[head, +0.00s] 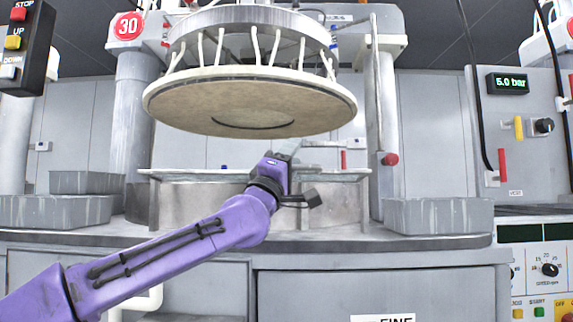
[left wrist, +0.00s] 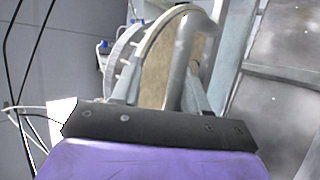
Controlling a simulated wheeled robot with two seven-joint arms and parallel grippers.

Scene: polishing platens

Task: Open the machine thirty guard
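A red round sign with 30 (head: 128,26) marks the machine. Its guard (head: 335,176) looks like low clear panels with a metal top edge around the lower platen, below the raised round upper platen (head: 250,100). My left gripper (head: 287,147) is at the middle front of the guard, just under the upper platen. In the left wrist view its two fingers (left wrist: 162,90) stand apart, with a bent grey tube (left wrist: 186,65) between or just beyond them, nearer the right finger. I cannot tell whether they touch it. My right gripper is not in view.
Grey trays (head: 437,215) stand right of the guard, and more grey trays (head: 55,210) stand left. A rod with a red knob (head: 389,159) hangs at the right. A button box (head: 22,45) hangs at upper left. The upper platen leaves little room above my left gripper.

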